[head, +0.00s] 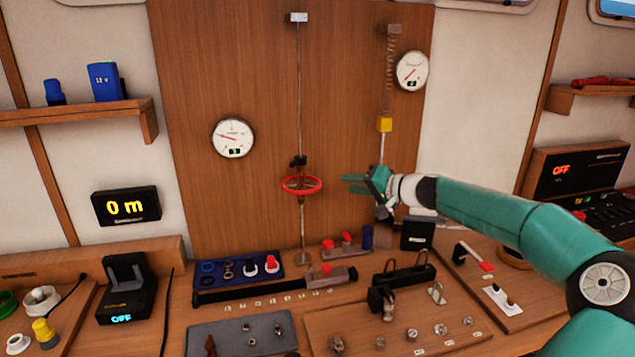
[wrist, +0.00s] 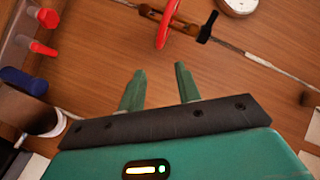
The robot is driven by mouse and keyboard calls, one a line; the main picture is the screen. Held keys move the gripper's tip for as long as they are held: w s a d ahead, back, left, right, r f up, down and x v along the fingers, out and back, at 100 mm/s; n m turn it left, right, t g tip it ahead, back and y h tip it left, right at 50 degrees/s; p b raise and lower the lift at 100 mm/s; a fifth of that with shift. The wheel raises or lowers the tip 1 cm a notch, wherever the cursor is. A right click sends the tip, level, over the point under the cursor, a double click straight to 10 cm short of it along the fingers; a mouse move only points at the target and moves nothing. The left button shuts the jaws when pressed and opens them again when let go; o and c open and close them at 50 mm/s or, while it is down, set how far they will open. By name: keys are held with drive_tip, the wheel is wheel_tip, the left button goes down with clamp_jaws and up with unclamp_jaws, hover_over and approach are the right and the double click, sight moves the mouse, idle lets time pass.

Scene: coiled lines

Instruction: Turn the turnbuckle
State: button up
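The turnbuckle (head: 301,172) hangs upright on a thin line in front of the wooden panel in the head view, with a red ring (head: 301,185) around its middle and a dark clamp-like piece at its top. In the wrist view the turnbuckle body (wrist: 150,12) and the red ring (wrist: 164,28) show at the top, ahead of the fingers. My gripper (head: 346,184) is just right of the ring in the head view, apart from it. In the wrist view my gripper (wrist: 157,80) has its two green fingers spread with nothing between them.
A round gauge (head: 233,138) is on the panel to the left. A spring with a yellow block (head: 384,124) hangs behind my gripper, beside a second gauge (head: 412,70). Below are a blue tray (head: 238,272) and a black-and-wood bar (head: 275,287) on the bench. Space between gripper and ring looks clear.

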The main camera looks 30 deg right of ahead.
sight(318, 181)
drive_tip(key=x, duration=1.2)
drive_tip(key=shift+w+a+f, duration=0.2)
clamp_jaws()
